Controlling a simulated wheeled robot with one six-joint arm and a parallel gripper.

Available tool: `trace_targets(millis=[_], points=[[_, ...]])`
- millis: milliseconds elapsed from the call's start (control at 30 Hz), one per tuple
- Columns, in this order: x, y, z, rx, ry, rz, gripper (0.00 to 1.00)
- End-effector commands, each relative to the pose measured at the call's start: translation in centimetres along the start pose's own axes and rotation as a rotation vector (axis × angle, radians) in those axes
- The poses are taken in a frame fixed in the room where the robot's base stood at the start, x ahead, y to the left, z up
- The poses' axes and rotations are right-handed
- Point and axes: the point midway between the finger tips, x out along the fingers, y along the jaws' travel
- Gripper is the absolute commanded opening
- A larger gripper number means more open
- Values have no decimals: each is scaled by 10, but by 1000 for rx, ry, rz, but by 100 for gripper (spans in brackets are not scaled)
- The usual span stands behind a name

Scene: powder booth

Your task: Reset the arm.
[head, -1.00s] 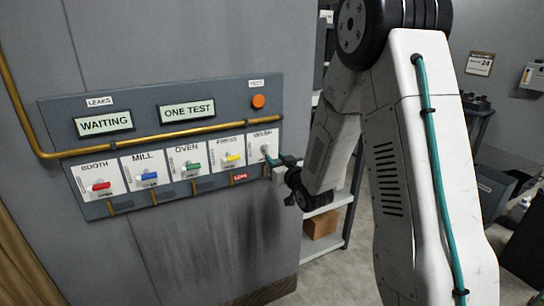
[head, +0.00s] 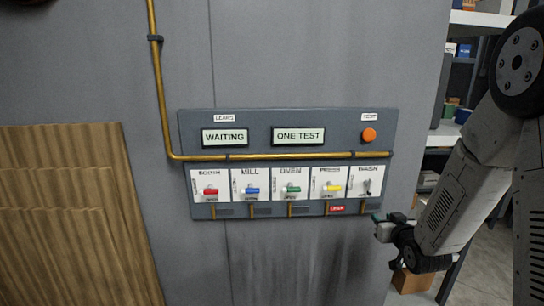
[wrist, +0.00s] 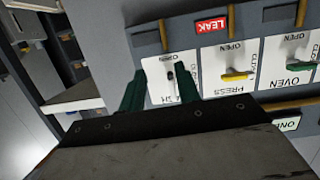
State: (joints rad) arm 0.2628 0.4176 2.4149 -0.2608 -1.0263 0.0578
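My gripper (head: 382,226) is in front of the wall panel's lower right corner, below the WASH plate in the head view. In the wrist view its two green fingers (wrist: 160,90) are apart with nothing held between them. The WASH plate (wrist: 157,92) with its small dark lever shows beyond and between the fingers. In the head view the grey WASH lever (head: 367,187) looks roughly upright. My arm is bent at the right edge of the head view.
The panel (head: 290,117) reads WAITING and ONE TEST. It has an orange button (head: 369,135), a red LEAK tag (head: 337,208), and red, blue, green and yellow levers lying crosswise. A brass pipe (head: 155,90) runs along it. Shelves (head: 445,140) and a cardboard box (head: 412,281) stand at right.

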Motion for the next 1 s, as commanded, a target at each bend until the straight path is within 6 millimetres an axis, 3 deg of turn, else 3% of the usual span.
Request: trace_targets(millis=[33,133,333,467,700,900,1000], points=[[-3,2,21,2,-104,13,33],[-19,7,49,4,-318,44,33],[-81,1,66,10,-692,84,33],[-137,-11,57,19,-905,95,33],[-259,-43,20,39,-1226,77,33],[-352,-69,-13,39,-1363,32,33],[-384,-79,-27,31,-1365,7,33]])
